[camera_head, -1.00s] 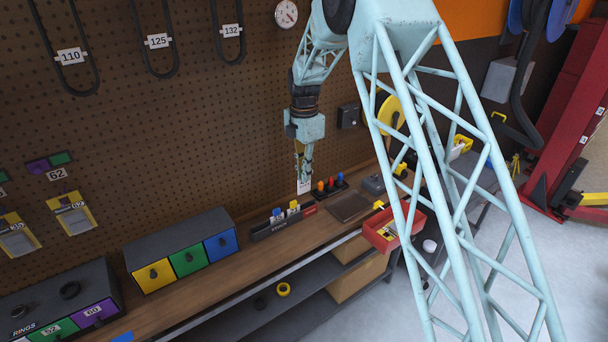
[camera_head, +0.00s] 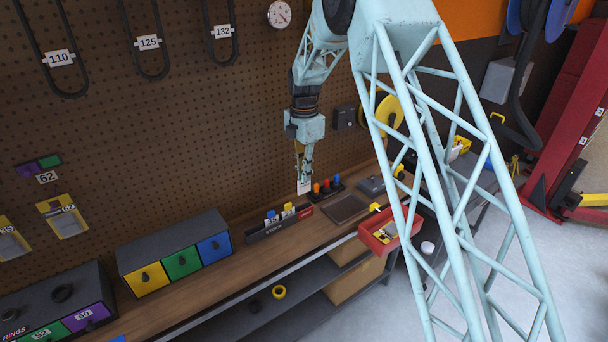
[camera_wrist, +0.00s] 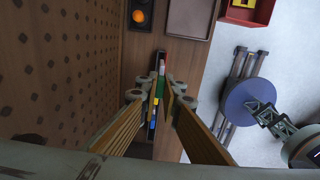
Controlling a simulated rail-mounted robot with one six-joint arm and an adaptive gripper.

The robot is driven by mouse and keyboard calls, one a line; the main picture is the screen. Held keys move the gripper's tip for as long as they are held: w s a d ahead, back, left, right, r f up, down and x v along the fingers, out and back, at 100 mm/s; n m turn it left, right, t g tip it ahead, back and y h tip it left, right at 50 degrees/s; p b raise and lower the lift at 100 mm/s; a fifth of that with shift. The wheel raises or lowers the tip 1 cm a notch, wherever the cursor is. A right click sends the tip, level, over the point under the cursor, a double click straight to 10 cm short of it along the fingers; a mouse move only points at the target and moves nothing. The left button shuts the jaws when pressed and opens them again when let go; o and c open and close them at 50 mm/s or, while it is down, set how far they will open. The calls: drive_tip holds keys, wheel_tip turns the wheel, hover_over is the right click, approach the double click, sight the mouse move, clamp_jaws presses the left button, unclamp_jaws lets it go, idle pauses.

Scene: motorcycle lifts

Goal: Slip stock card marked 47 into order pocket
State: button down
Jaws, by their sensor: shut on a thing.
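My gripper (camera_head: 304,176) points down above the bench and is shut on a white card (camera_head: 304,187). The card hangs below the fingertips; its number is too small to read. In the wrist view my gripper (camera_wrist: 160,90) has its fingers close together over a narrow dark rack (camera_wrist: 162,55). I cannot tell which part is the order pocket.
A dark tray (camera_head: 344,208) and a red bin (camera_head: 388,232) lie to the right. A drawer box (camera_head: 170,248) stands left. The pegboard wall (camera_head: 200,130) rises behind.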

drive_tip(key=shift+f, duration=0.25)
wheel_tip(320, 180, down, 10)
drive_tip(key=b, duration=0.4)
idle(1.9)
idle(0.3)
idle(0.4)
drive_tip(key=c, duration=2.7)
unclamp_jaws()
drive_tip(key=shift+c, duration=0.2)
drive_tip(key=shift+r, duration=5.95)
